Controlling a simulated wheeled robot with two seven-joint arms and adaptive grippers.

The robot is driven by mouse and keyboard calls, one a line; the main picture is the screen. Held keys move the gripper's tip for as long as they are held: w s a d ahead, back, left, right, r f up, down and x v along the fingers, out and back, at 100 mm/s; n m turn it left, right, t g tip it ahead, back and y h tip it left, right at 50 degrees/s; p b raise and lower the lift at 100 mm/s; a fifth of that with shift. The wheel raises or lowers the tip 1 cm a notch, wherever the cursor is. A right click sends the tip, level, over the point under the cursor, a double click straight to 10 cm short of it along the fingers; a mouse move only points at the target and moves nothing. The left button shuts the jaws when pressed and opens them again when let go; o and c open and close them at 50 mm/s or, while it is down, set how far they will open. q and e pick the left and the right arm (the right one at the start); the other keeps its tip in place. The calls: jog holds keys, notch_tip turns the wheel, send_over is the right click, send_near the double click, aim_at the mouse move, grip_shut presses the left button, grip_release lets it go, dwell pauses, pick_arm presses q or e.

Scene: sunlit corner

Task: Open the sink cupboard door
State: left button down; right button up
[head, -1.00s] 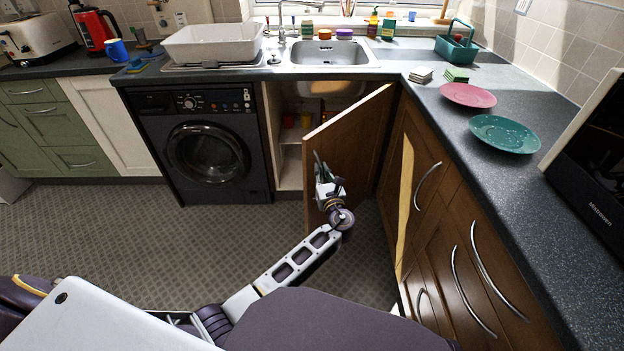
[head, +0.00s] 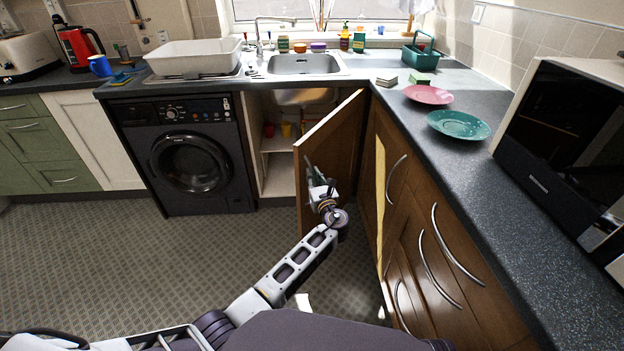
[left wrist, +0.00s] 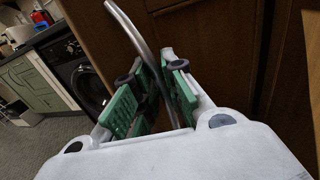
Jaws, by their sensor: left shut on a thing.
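The sink cupboard door (head: 334,150) is brown wood and stands wide open below the sink, swung out to the right. The cupboard inside (head: 284,150) shows pale walls and a shelf. My left gripper (head: 318,180) is at the door's front face, near its free edge. In the left wrist view the green-padded fingers of my left gripper (left wrist: 157,95) are closed around the curved metal door handle (left wrist: 133,32). The handle is mostly hidden by the gripper in the head view. My right gripper is not in view.
A black washing machine (head: 187,155) stands left of the open cupboard. Brown drawers and cupboards with metal handles (head: 440,260) line the right side, close to the door. The patterned floor (head: 120,260) at left is clear.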

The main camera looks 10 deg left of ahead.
pick_arm(q)
jog(key=shift+f, duration=0.1)
jog(key=c, duration=1.5)
grip_release()
jog(key=shift+o, duration=0.2)
jog(key=shift+r, duration=0.25)
